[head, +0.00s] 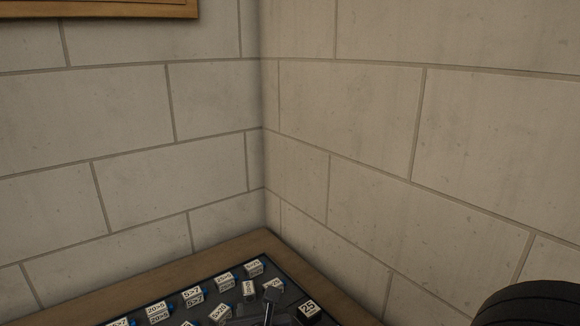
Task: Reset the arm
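My gripper does not show in the head view. A black rounded shape (535,304) at the bottom right corner looks like part of my own arm, but I cannot be sure. Below it the picture is cut off.
A wooden table (262,246) stands in the corner of two block walls (420,150). A wooden frame (100,8) hangs upper left.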

